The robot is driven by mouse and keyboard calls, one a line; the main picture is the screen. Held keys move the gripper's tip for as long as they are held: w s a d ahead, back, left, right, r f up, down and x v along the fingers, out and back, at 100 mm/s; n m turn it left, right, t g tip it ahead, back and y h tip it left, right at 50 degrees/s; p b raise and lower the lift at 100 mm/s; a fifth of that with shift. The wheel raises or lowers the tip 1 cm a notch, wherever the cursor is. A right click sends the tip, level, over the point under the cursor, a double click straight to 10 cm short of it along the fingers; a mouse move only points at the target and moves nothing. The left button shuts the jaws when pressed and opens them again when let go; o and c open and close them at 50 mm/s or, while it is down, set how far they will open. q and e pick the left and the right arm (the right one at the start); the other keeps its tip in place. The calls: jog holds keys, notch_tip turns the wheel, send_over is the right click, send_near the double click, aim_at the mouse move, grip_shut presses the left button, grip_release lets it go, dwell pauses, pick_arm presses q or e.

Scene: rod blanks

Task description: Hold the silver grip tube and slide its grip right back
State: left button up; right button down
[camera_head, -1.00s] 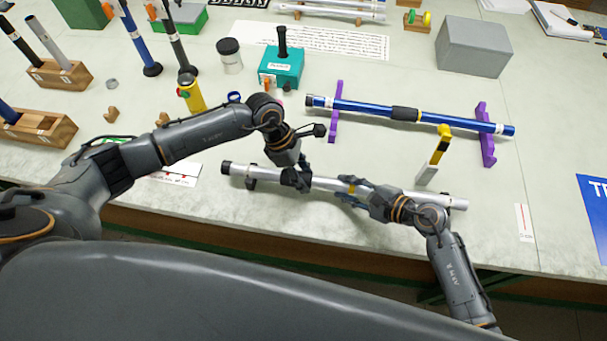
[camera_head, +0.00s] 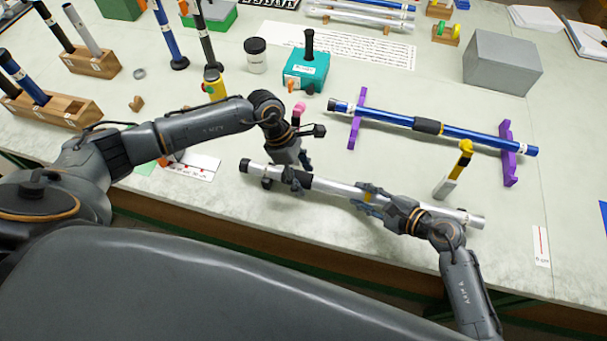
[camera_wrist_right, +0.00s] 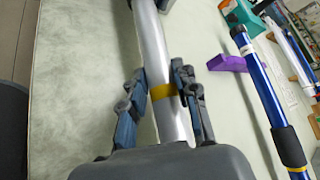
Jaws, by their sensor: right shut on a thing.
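The silver grip tube (camera_head: 335,187) lies low over the near part of the table, with a black cap at its left end. It also shows in the right wrist view (camera_wrist_right: 151,40). Its black grip (camera_head: 296,178) is near the left end, partly covered by my left gripper (camera_head: 298,170). The left fingers are at the grip; whether they close on it is unclear. My right gripper (camera_head: 370,195) is shut on the tube at a yellow band (camera_wrist_right: 163,91), with a finger on each side in the right wrist view.
A blue tube (camera_head: 390,119) with a black grip rests on purple stands (camera_head: 508,150) behind. A yellow-topped upright piece (camera_head: 455,170) stands close behind the silver tube's right part. A teal block (camera_head: 305,70) and grey box (camera_head: 502,62) are farther back.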

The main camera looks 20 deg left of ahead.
pick_arm(q)
jog(key=shift+r, duration=0.15)
pick_arm(e)
jog(key=shift+f, duration=0.1)
pick_arm(q)
jog(key=v, duration=1.1)
jog(key=shift+r, duration=0.35)
jog(key=shift+a, duration=0.1)
pick_arm(e)
jog(key=c, duration=0.9)
grip_release()
